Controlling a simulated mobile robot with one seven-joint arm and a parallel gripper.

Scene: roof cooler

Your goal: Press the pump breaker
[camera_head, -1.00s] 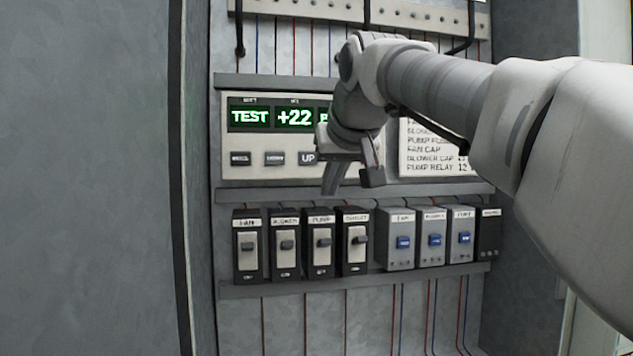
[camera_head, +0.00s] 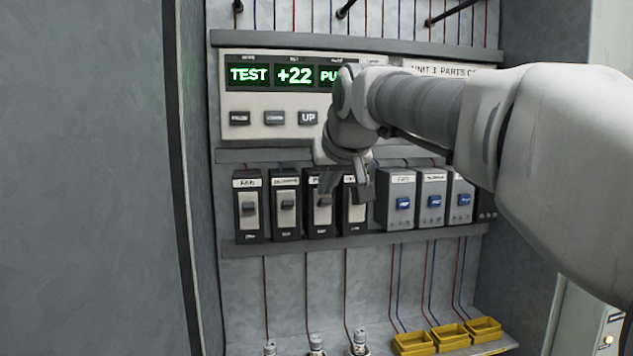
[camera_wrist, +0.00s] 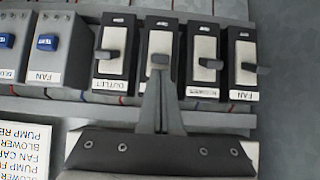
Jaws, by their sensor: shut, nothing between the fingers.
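The pump breaker (camera_head: 319,217) is the third black breaker from the left in the head view, with a pale plate. My gripper (camera_head: 326,187) is shut and empty in front of its upper part, covering part of it. In the wrist view, which shows the row upside down, the pump breaker (camera_wrist: 152,46) is straight ahead. My closed fingertips (camera_wrist: 159,72) are at its grey toggle (camera_wrist: 159,60) and overlap it. I cannot tell whether they touch. The fingers hide the breaker's label there.
The fan (camera_head: 249,220) and blower (camera_head: 286,218) breakers are on the left, the outlet breaker (camera_head: 356,215) on the right. Relays (camera_head: 401,212) with blue buttons follow. A display panel (camera_head: 270,102) reads TEST and +22. Yellow bins (camera_head: 449,336) stand on the shelf below.

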